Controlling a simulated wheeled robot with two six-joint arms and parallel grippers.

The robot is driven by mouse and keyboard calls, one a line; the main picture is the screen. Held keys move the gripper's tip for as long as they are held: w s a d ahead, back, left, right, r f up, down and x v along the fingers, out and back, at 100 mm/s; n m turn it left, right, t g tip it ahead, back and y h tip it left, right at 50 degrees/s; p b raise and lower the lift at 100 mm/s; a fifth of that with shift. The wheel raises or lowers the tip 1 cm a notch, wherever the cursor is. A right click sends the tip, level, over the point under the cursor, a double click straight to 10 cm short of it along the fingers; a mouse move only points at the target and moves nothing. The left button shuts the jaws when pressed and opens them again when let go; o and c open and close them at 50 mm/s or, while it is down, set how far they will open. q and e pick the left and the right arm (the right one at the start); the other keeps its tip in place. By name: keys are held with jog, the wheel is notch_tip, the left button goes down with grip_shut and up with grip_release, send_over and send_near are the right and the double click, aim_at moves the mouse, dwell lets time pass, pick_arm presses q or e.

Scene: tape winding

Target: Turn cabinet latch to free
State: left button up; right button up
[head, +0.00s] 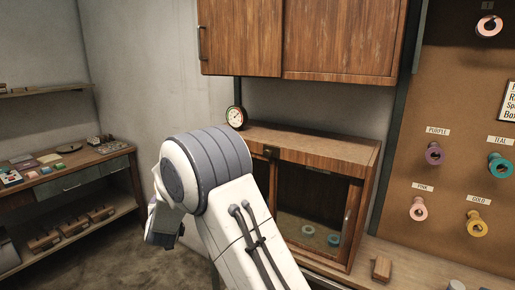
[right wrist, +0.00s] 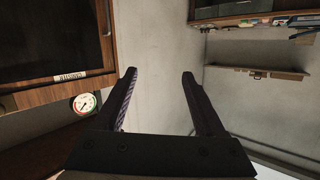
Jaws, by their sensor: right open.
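The wooden cabinet (head: 340,151) with dark glass doors stands on the counter in the head view. A small dark fitting (head: 271,152) sits on its top front edge; I cannot tell whether it is the latch. A small pale part (head: 347,215) shows on the right door. My right arm hides the cabinet's left side. My right gripper (head: 164,226) is left of the cabinet and apart from it. In the right wrist view the right gripper (right wrist: 158,73) is open and empty, facing the wall. The cabinet front with a label (right wrist: 70,76) shows upside down there. My left gripper is not in view.
Tape rolls (head: 333,240) lie inside behind the glass. A wooden block (head: 382,268) lies on the counter. A wall cupboard (head: 340,38) hangs above. A pegboard (head: 455,120) with coloured rolls is at right, a cluttered bench (head: 70,170) at left.

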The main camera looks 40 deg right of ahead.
jog(key=d+r+m+h+p, duration=0.2)
jog(key=d+m+h, duration=0.2)
jog(key=d+h, duration=0.8)
jog(key=m+g+h+p, duration=0.2)
jog(key=m+g+h, duration=0.3)
jog(key=g, duration=0.1)
send_near(266, 154)
jog(key=p+x, duration=0.4)
jog(key=x, duration=0.4)
jog(key=shift+d+r, duration=0.15)
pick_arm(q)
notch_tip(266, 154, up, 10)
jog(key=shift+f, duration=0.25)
pick_arm(e)
jog(key=shift+w+d, duration=0.1)
jog(key=shift+d, duration=0.25)
jog(key=shift+c, duration=0.4)
grip_shut()
